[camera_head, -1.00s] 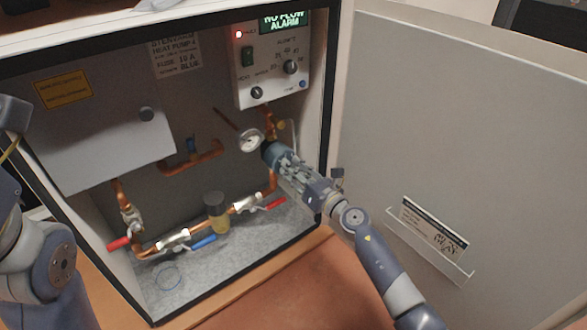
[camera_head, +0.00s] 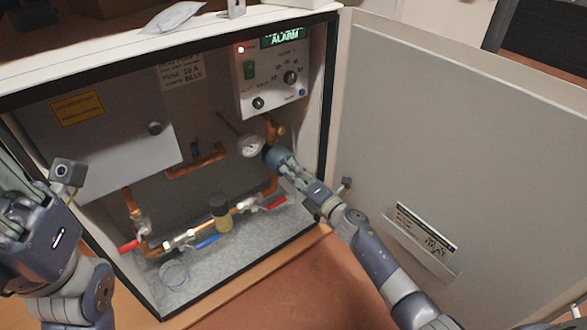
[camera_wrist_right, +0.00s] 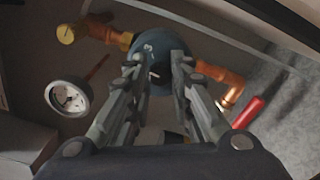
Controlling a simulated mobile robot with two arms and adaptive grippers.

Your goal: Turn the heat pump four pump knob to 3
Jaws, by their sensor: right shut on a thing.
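The pump (camera_head: 274,154) is a blue-grey round body on the copper pipe at the right inside the open cabinet. In the right wrist view the pump (camera_wrist_right: 160,45) lies straight ahead, with a dark knob (camera_wrist_right: 157,74) at its centre. My right gripper (camera_head: 281,164) reaches it from the front right. In the wrist view its fingers (camera_wrist_right: 165,68) are shut on the pump knob, one on each side. The knob's marks and setting are too small to read. My left gripper (camera_head: 12,180) is at the left edge, partly cut off, away from the pump.
A round gauge (camera_head: 251,146) sits just left of the pump. Above is a control panel (camera_head: 272,80) with knobs, a red light and an ALARM display. Red-handled (camera_head: 275,203) and blue-handled (camera_head: 207,241) valves are below. The open cabinet door (camera_head: 430,140) stands at the right.

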